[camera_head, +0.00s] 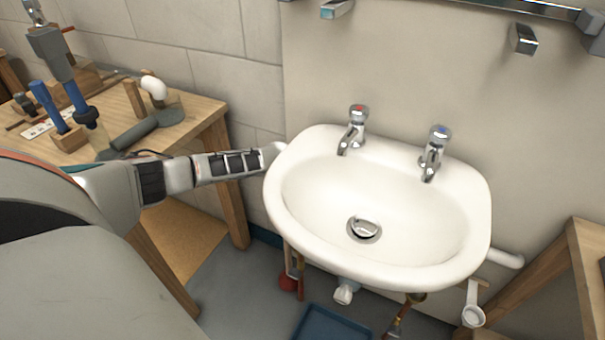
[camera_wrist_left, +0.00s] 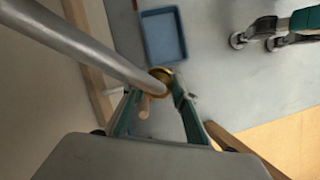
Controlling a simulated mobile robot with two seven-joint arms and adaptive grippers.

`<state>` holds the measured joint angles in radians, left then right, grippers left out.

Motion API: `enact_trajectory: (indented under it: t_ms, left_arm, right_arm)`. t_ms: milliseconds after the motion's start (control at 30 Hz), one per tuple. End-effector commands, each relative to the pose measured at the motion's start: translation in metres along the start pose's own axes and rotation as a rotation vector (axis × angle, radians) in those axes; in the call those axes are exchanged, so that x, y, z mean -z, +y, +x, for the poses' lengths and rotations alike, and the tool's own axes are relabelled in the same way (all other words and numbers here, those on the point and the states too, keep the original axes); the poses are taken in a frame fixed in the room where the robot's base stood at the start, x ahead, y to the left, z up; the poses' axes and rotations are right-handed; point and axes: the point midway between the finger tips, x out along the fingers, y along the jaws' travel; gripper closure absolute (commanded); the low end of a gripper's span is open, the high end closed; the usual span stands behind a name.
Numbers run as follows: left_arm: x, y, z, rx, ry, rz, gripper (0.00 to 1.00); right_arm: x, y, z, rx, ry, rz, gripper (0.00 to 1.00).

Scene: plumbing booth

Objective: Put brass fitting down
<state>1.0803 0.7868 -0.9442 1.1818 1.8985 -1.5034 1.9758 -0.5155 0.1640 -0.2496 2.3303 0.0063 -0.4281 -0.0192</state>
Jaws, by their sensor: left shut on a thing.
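The brass fitting (camera_wrist_left: 163,74) shows as a small golden ring in the left wrist view, between the tips of my left gripper (camera_wrist_left: 157,90). Both teal fingers close in on it, and the gripper is shut on it. A thick grey pipe (camera_wrist_left: 85,48) runs from the upper left down to the fitting; I cannot tell whether they touch. In the head view my left arm reaches right to the left rim of the white sink (camera_head: 280,208). There the left gripper and the fitting are hidden. My right gripper is in neither view.
A wooden workbench (camera_head: 215,112) with several tools stands at the left. A blue tray (camera_head: 330,325) lies on the floor under the sink and also shows in the left wrist view (camera_wrist_left: 163,36). Pipework hangs below the sink. Another wooden frame (camera_head: 585,250) stands at the right.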

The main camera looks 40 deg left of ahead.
Motion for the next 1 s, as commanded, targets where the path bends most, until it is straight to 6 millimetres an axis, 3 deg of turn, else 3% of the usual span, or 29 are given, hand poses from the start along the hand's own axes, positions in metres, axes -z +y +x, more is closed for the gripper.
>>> enact_trajectory:
  t_ms: [233, 267, 300, 700, 933, 1000]
  left_arm:
    - [0.001, 0.001, 0.002, -0.003, 0.000, 0.000, 0.98]
    - [0.001, 0.001, 0.002, -0.002, 0.001, 0.000, 0.68]
    - [0.001, 0.001, 0.002, -0.002, 0.001, 0.000, 0.58]
    - [0.000, 0.000, -0.001, -0.002, 0.001, 0.001, 0.57]
    - [-0.002, 0.004, -0.039, -0.012, 0.003, 0.003, 0.57]
    - [0.013, 0.002, -0.039, -0.005, 0.003, -0.005, 0.57]
  right_arm:
    - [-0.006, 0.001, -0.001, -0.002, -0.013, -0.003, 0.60]
    - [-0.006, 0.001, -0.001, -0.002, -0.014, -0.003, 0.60]
    - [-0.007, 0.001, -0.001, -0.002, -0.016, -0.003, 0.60]
    - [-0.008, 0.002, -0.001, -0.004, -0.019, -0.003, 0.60]
    - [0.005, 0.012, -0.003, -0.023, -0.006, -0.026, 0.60]
    - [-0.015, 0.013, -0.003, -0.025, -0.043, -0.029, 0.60]
